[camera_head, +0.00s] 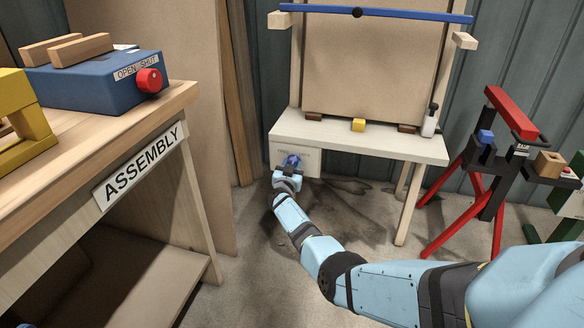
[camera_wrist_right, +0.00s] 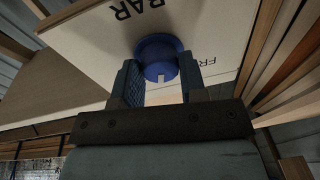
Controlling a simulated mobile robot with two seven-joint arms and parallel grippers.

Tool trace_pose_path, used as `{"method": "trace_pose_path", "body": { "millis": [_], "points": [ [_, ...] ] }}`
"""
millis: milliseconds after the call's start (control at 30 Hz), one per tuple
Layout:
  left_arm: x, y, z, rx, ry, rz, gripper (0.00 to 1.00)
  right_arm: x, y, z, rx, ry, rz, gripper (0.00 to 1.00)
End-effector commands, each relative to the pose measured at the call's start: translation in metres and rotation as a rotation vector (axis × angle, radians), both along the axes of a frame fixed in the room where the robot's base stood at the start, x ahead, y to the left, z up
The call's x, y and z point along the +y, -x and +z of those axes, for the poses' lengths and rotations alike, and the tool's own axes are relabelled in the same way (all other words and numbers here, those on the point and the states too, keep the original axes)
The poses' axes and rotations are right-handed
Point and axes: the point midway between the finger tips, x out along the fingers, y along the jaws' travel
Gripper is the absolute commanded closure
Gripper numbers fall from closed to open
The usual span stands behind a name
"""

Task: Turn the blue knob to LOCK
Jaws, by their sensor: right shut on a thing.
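The blue knob (camera_wrist_right: 158,57) is round and has a small white mark on its near rim. It sits on a white panel (camera_wrist_right: 85,38) with the letters BAR and a partly hidden label starting FR. In the head view the knob (camera_head: 292,160) shows small at the front of the panel (camera_head: 311,163) under the bench. My right gripper (camera_head: 289,171) is shut on the knob, one finger on each side, as the wrist view (camera_wrist_right: 160,82) also shows. I cannot read LOCK in either view. My left gripper is not in view.
A wooden table (camera_head: 120,130) marked ASSEMBLY, with a blue box (camera_head: 95,82), stands at left. A red stand (camera_head: 470,205) is at right. Bare floor lies between.

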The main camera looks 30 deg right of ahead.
Motion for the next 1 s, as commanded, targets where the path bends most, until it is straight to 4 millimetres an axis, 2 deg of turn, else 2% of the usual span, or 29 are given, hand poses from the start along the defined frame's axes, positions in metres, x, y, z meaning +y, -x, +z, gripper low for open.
{"method": "trace_pose_path", "body": {
  "millis": [500,1000],
  "points": [
    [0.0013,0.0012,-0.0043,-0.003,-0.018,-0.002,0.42,0.0005,-0.0009,-0.0005,-0.295,-0.253,0.001,0.85],
    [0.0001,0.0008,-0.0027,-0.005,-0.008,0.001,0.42,0.0002,-0.0008,-0.0002,-0.377,-0.322,0.001,0.85]
  ]
}}
